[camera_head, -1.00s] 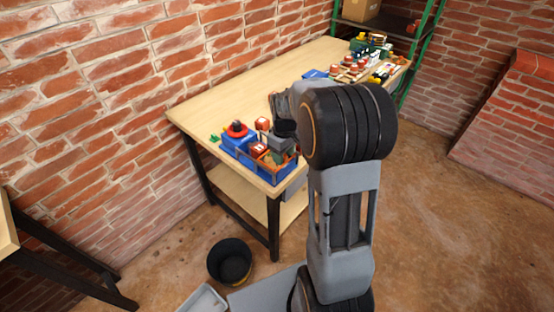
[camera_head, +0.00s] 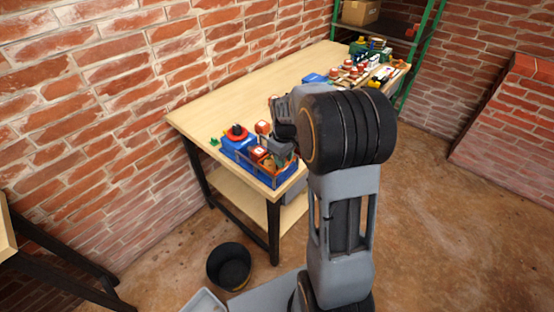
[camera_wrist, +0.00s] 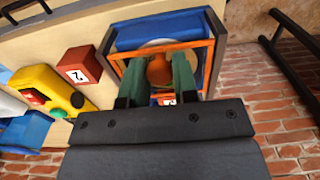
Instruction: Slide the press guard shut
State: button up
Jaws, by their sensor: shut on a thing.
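The press (camera_head: 262,180) has a blue base and stands at the near corner of the wooden workbench. Its guard, an orange frame (camera_wrist: 203,45), shows in the wrist view in front of the blue housing (camera_wrist: 160,30). My gripper (camera_wrist: 158,82) has green fingers that reach over the orange frame and are shut on part of the guard. A rounded orange-brown part (camera_wrist: 159,70) shows between the fingers, with a pale disc behind it. The exact grip point is hidden. In the head view my arm covers the right side of the press and most of my gripper.
A red numbered block (camera_wrist: 77,64) and a yellow control box (camera_wrist: 50,90) with a black button sit beside the press. Several small items (camera_head: 365,65) crowd the bench's far end. The bench middle (camera_head: 255,95) is clear. A black bucket (camera_head: 229,266) stands on the floor.

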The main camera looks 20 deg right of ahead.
jog(key=shift+w, duration=0.1)
dwell(0.3)
jog(key=shift+w+a+p, duration=0.4)
jog(key=shift+w+a, duration=0.2)
jog(key=shift+w, duration=0.65)
jog(key=shift+w+a+p, duration=0.4)
jog(key=shift+w+a, duration=0.15)
jog(key=shift+w, duration=0.65)
jog(key=shift+w+a+p, duration=0.4)
jog(key=shift+w+a, duration=0.2)
jog(key=shift+w, duration=0.75)
jog(key=o, duration=0.8)
jog(key=shift+r, duration=0.2)
notch_tip(320, 180, up, 7)
jog(key=p, duration=0.5)
jog(key=shift+f, duration=0.15)
